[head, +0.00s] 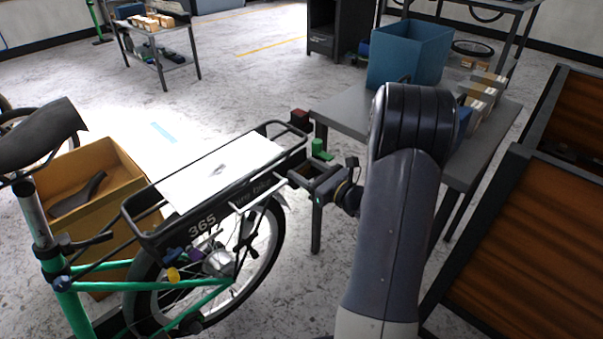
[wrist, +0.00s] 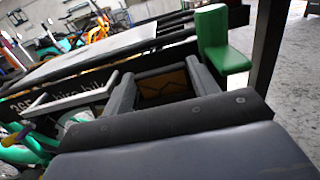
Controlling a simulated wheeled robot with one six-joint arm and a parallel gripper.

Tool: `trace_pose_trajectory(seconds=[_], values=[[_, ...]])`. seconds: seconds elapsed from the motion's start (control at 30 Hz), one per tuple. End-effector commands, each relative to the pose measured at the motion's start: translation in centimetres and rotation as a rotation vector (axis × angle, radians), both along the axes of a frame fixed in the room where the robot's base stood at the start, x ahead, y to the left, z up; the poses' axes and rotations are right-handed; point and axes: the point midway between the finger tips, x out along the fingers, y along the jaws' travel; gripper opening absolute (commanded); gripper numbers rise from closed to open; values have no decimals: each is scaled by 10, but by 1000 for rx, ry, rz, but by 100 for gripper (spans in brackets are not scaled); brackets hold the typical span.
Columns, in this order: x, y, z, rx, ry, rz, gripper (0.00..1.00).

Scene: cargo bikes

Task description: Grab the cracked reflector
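My gripper (head: 312,179) is open at the rear end of the bike's black rack (head: 150,236), with its two fingers apart and pointing at the rack. It also shows in the wrist view (wrist: 160,82). Between the fingers, an amber-brown patch crossed by dark lines (wrist: 165,86) is visible. It may be the cracked reflector, but I cannot tell for sure. I see no clear contact between the fingers and it. A green block (head: 320,149) sits just beyond the gripper, and in the wrist view it stands right of the fingers (wrist: 220,45).
A grey table (head: 345,108) with a blue bin (head: 410,55) stands behind my arm. A dark red block (head: 300,119) is at the rack's far rear corner. A wooden box (head: 125,165) with a saddle stands behind the green bike. Brown panels (head: 545,220) are at right.

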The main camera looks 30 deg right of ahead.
Motion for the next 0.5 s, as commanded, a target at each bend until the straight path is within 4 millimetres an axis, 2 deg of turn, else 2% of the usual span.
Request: trace_pose_trajectory(seconds=[0.03,0.3,0.5], values=[[0,0,0,0,0,0,52],[0,0,0,0,0,0,32],[0,0,0,0,0,0,32]])
